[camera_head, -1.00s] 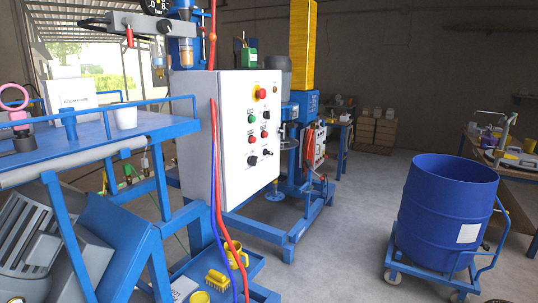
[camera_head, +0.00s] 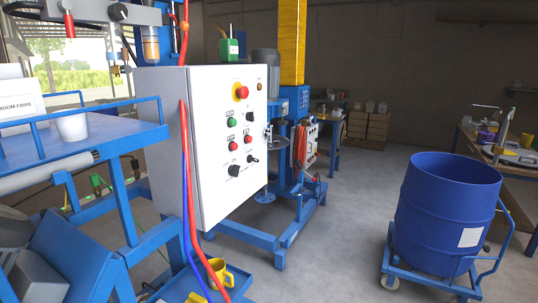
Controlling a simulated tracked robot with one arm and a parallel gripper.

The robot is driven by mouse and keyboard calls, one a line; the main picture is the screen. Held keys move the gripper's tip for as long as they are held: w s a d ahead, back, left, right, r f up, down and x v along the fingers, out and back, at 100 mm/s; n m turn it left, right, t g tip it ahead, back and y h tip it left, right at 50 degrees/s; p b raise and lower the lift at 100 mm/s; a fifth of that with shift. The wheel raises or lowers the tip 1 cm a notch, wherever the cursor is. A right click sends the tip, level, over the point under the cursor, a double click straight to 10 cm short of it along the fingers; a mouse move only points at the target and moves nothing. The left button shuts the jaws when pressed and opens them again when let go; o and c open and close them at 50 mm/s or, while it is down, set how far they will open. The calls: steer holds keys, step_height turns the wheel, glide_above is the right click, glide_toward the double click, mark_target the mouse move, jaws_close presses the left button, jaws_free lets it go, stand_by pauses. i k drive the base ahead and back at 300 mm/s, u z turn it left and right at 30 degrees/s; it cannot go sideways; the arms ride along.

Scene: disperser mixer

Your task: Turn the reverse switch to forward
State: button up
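The white control panel (camera_head: 215,190) stands left of centre in the head camera view, its front turned to the right. The larger black switch (camera_head: 234,170) is at the lower left and the smaller black switch (camera_head: 252,158) at the lower right. I cannot tell which one is the reverse switch; the labels and switch positions are too small to read. My gripper is not in view.
A blue bench (camera_head: 82,141) with a white cup (camera_head: 71,127) is left of the panel. Red and blue hoses (camera_head: 188,180) hang along the panel's near edge. A blue drum (camera_head: 447,215) on a wheeled dolly stands at the right. Grey floor (camera_head: 345,215) is free between panel and drum.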

mark_target(250, 159)
steer(key=z, duration=0.1)
steer(key=i, duration=2.2)
steer(key=u, duration=0.25)
